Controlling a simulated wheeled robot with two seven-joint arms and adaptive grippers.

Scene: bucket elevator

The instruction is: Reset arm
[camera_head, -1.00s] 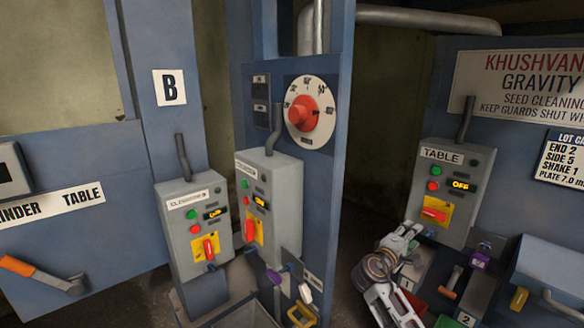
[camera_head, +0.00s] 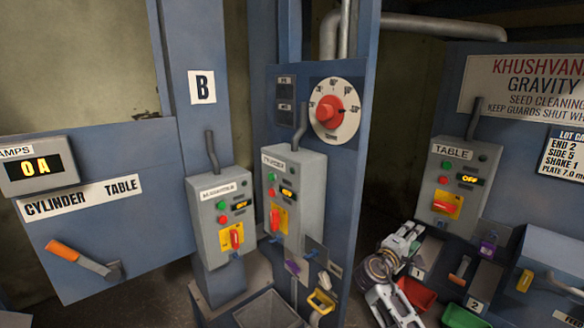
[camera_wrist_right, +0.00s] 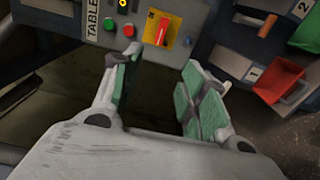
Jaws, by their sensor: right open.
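My right gripper (camera_head: 408,238) is low at the right of the head view, just below and left of the grey TABLE switch box (camera_head: 456,182). In the right wrist view its green-padded fingers (camera_wrist_right: 158,90) stand apart with nothing between them. The TABLE box carries a red switch on a yellow plate (camera_wrist_right: 160,29), which shows beyond the fingers. The gripper looks apart from the box. My left gripper is not in the head view.
Two grey switch boxes (camera_head: 222,215) (camera_head: 296,205) and a red-knobbed dial (camera_head: 333,111) are on the blue post. An orange-handled lever (camera_head: 65,251) is at the left. Red (camera_head: 416,294) and green (camera_head: 461,317) bins are beside my right arm. A grey bin (camera_head: 268,311) is at the bottom.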

